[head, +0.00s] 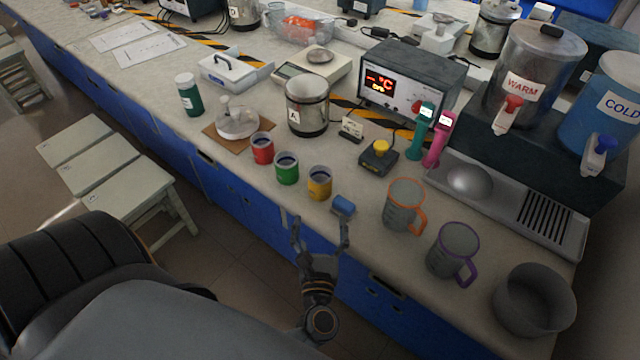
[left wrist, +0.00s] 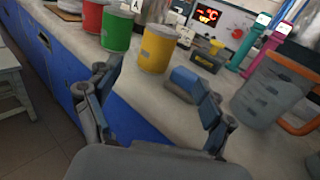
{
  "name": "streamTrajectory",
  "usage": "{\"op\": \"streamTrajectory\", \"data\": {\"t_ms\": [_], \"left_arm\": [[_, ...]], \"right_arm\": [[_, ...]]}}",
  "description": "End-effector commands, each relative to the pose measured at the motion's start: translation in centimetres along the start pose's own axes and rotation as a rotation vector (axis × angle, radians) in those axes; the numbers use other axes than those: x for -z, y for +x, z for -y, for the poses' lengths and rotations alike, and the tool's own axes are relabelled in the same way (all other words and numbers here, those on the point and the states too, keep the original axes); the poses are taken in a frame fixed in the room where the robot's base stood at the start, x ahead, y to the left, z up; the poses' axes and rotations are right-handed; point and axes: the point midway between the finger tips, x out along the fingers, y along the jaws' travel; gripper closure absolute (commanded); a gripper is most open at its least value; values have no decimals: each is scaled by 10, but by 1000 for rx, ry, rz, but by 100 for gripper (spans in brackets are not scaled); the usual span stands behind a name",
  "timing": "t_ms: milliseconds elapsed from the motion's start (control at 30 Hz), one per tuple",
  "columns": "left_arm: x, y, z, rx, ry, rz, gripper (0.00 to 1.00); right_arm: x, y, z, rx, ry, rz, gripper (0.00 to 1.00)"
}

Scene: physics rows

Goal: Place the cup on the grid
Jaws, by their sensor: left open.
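Two grey cups stand upright on the bench: one with an orange handle (head: 402,205) and one with a purple handle (head: 453,250). The orange-handled cup also shows in the left wrist view (left wrist: 270,92), to the right of my gripper. The grid, a black slatted grille (head: 545,220), lies in the grey tray below the dispensers and is bare. My left gripper (head: 320,228) is open and empty at the bench's front edge, left of both cups. In the left wrist view its fingers (left wrist: 158,95) stand apart near a blue block. My right gripper is not in view.
A blue block (head: 343,205) lies near the edge, just beyond my left gripper. Red (head: 262,148), green (head: 286,168) and yellow (head: 319,183) cans stand left of it. A grey bowl (head: 534,298) stands right of the purple-handled cup. A silver dome (head: 470,180) is left of the grid.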

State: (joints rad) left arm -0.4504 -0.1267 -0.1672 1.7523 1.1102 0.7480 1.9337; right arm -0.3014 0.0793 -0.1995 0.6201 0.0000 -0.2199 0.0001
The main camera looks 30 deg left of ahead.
Motion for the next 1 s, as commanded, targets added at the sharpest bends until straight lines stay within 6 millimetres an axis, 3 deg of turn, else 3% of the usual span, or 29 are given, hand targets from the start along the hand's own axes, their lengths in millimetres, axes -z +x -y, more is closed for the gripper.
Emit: {"op": "streamTrajectory", "data": {"t_ms": [300,1000], "left_arm": [[-5,60,-1,-3,-1,5,19],[-2,134,-4,-1,1,3,19]], "right_arm": [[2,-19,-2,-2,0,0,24],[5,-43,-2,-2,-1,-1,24]]}}
